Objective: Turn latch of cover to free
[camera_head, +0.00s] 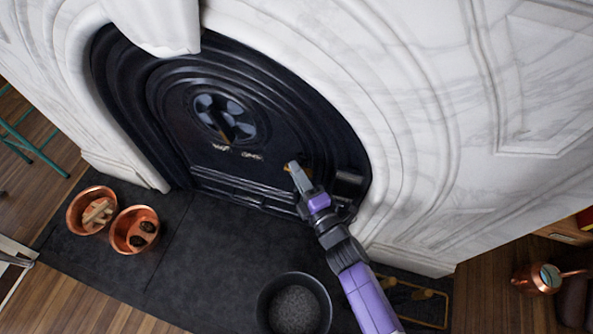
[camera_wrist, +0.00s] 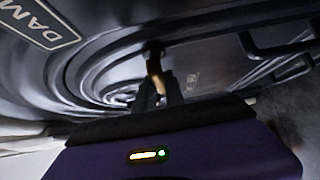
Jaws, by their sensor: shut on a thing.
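The black cover (camera_head: 265,168) is an arched metal plate set in the marble fireplace, with a round vent at its upper middle. My gripper (camera_head: 292,168) is at the lower right part of the cover. The latch (camera_head: 287,167) shows only as a small brass-coloured bit beside my fingertips. In the wrist view the latch (camera_wrist: 154,66) is a brass piece on a dark pivot, and my gripper (camera_wrist: 160,88) is shut on its lower end. The fingers hide part of the latch. The cover (camera_wrist: 215,62) fills much of the wrist view.
Two copper buckets (camera_head: 139,231), one with wood and one with dark lumps, stand on the dark hearth (camera_head: 215,260) at left. A black bucket (camera_head: 294,305) stands near my arm. A brass stand (camera_head: 428,300) and copper kettle (camera_head: 537,279) are at right. The middle hearth is clear.

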